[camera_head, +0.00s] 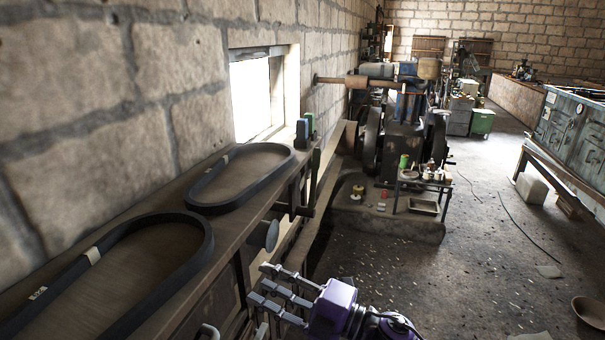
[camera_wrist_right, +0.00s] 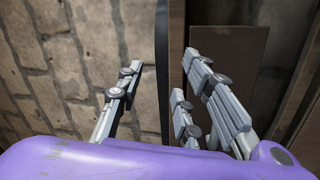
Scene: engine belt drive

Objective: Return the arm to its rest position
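My right gripper (camera_head: 264,286), with a purple body and grey jointed fingers, is low in the middle of the head view, just right of the bench's front edge. In the right wrist view its fingers (camera_wrist_right: 160,75) are spread apart, with nothing held between them. A dark vertical strip shows behind the gap. Two black belts lie on the bench: the nearer belt (camera_head: 208,243) at lower left and the farther belt (camera_head: 291,163) beyond it. Both are clear of the gripper. My left gripper is not seen.
The wooden bench (camera_head: 226,228) runs along the stone wall under a window. A round grey knob (camera_head: 264,236) sticks out from its front. The engine (camera_head: 403,135) stands ahead on a concrete base, with a small table (camera_head: 424,183) beside it. The floor at right is mostly open, with a bowl (camera_head: 590,312).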

